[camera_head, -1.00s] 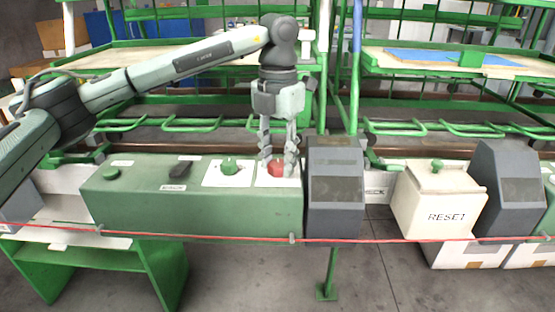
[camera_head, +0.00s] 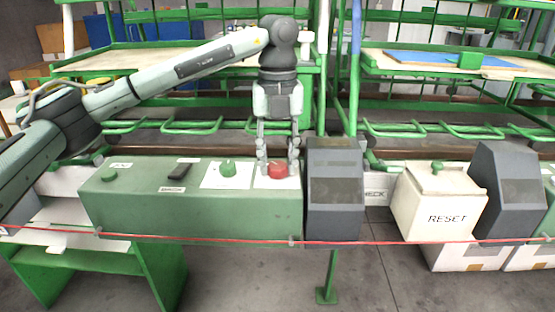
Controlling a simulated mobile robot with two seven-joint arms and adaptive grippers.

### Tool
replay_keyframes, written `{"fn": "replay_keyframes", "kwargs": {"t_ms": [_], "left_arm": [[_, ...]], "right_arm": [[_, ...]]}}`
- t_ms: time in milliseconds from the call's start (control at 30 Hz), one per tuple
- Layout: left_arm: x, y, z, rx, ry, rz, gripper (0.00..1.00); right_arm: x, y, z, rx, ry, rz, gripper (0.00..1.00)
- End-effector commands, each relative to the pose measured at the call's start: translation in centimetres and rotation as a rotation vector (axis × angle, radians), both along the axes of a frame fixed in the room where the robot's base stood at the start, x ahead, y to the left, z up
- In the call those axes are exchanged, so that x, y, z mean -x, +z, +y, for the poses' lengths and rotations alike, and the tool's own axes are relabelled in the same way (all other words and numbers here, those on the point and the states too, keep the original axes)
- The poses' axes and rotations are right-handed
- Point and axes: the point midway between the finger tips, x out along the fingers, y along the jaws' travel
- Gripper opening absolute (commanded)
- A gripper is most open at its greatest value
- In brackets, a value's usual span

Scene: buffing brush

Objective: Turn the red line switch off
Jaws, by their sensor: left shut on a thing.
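The red line switch (camera_head: 277,170) is a round red knob on a white plate at the right end of the green control box (camera_head: 190,212). My left gripper (camera_head: 278,168) comes down from above, pointing straight down. Its two fingers are on either side of the red switch, shut on it, and the knob shows between them. The exact angle of the knob is too small to tell. My right gripper is not in view.
A green knob (camera_head: 228,168) on a white plate sits just left of the red switch. A black switch (camera_head: 181,172) and a green button (camera_head: 108,175) are further left. A dark grey display box (camera_head: 335,190) stands close on the right. A red cord (camera_head: 400,242) runs across the front.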

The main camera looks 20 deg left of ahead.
Motion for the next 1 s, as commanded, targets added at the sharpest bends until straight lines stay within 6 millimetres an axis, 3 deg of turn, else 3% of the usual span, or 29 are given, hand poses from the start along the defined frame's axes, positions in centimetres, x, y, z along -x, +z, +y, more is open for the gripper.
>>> {"fn": "replay_keyframes", "kwargs": {"t_ms": [533, 567, 700, 1000], "left_arm": [[-0.10, 0.09, 0.03, 0.001, 0.027, -0.004, 0.06], [-0.10, 0.09, 0.03, 0.001, 0.027, -0.004, 0.37], [-0.07, 0.07, 0.03, 0.001, 0.026, -0.003, 0.55], [-0.03, 0.03, 0.01, 0.000, 0.024, -0.001, 0.56]], "right_arm": [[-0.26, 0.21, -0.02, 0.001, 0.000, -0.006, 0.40], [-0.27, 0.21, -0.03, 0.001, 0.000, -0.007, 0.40], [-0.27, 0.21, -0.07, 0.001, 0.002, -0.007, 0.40], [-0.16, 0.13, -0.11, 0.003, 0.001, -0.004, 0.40]]}}
